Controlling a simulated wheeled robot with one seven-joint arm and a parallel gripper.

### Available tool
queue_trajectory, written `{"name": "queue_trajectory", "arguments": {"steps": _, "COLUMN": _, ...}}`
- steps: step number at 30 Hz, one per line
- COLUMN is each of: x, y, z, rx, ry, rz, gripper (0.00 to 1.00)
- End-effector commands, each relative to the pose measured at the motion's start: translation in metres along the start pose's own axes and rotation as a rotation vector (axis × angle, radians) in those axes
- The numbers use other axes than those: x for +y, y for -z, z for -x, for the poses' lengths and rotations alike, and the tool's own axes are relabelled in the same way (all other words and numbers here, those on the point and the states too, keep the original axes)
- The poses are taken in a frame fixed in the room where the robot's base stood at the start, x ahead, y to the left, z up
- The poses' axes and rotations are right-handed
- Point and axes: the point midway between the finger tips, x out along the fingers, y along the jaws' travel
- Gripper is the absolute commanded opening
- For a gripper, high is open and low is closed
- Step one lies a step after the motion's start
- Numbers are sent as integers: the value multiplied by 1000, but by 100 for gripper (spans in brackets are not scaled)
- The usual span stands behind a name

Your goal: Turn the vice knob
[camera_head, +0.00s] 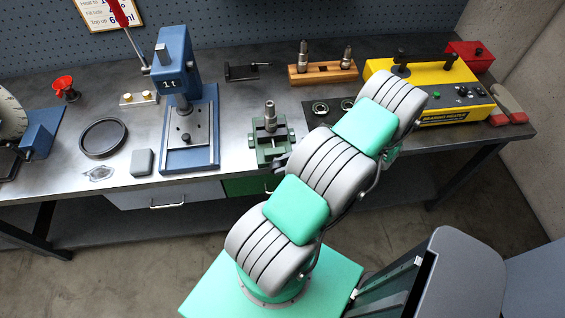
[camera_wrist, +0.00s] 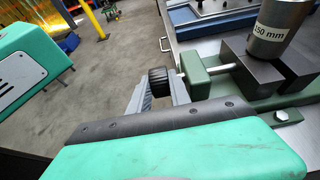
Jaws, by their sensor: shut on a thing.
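The green vice (camera_head: 270,146) stands near the front edge of the bench in the head view. In the wrist view, its green end block (camera_wrist: 194,75), steel screw and dark jaws show at the right. A steel cylinder (camera_wrist: 272,22) marked "150 mm" stands upright at the jaws; it also shows in the head view (camera_head: 270,112). The black ribbed vice knob (camera_wrist: 158,79) is at the outer end of the screw. My gripper (camera_wrist: 160,89) is shut on the knob, one grey finger on each side. In the head view my arm mostly hides the gripper.
A blue press (camera_head: 188,125) stands left of the vice. A dark plate with bearing rings (camera_head: 321,108) lies to its right, partly behind my arm. A yellow bearing heater (camera_head: 430,85) and a wooden block with tools (camera_head: 322,73) are farther back. The floor before the bench is clear.

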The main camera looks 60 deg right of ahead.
Motion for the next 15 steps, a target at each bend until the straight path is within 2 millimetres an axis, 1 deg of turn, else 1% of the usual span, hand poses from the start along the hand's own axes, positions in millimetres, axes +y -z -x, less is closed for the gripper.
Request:
{"name": "queue_trajectory", "arguments": {"steps": 6, "x": 0, "y": 2, "z": 0, "rx": -58, "ry": 0, "rz": -1, "gripper": 0}}
{"name": "queue_trajectory", "arguments": {"steps": 15, "x": 0, "y": 3, "z": 0, "rx": -79, "ry": 0, "rz": -1, "gripper": 0}}
